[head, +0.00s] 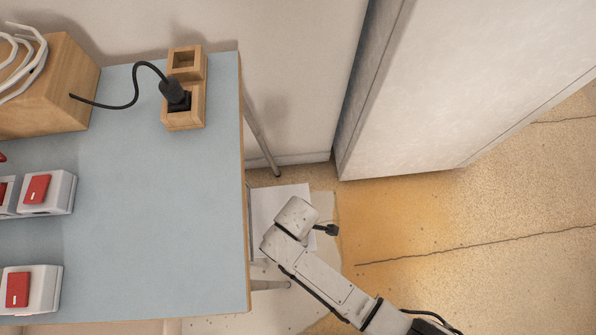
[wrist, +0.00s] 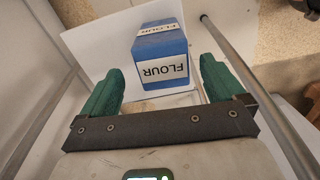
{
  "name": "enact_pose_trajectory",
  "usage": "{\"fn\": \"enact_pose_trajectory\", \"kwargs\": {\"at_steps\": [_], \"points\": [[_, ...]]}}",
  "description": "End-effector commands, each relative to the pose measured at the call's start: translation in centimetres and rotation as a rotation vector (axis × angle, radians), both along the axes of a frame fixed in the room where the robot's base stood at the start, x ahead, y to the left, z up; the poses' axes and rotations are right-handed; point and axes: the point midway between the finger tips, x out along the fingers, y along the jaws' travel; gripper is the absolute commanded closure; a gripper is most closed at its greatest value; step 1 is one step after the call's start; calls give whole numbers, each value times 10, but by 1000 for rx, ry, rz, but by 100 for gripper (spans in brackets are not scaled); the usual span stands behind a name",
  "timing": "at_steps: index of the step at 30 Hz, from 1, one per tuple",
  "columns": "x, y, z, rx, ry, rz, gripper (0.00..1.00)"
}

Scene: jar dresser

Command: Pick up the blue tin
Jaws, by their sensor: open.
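The blue tin (wrist: 160,58) is a box shape with white labels reading "FLOUR". In the wrist view it stands ahead of my gripper (wrist: 160,84), between the lines of its two green fingers. The fingers are spread apart, one to each side of the tin's near face, and I see no grip on it. Whether either finger touches the tin I cannot tell. In the head view my arm reaches down beside the table; the fingers and the tin are hidden there.
A white sheet (wrist: 105,45) lies under or behind the tin; it shows beside the table in the head view (head: 268,205). A metal table leg (wrist: 240,70) runs close along the right finger. The blue-grey tabletop (head: 150,220) holds switches, a wooden socket block (head: 184,62) and a wooden box (head: 50,90).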

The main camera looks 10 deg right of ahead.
Motion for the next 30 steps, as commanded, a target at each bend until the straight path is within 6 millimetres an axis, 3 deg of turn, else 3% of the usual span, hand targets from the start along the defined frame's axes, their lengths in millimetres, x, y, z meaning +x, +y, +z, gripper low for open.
{"fn": "enact_pose_trajectory", "kwargs": {"at_steps": [1, 10, 18, 28, 30], "points": [[0, 0, -11, -1, 0, 0, 4], [0, 1, -34, 0, -2, 0, 4], [-3, 2, -71, 0, -2, -1, 4], [-2, 1, -76, 0, -3, -1, 4], [-2, 1, -76, 0, -3, -1, 10]]}}
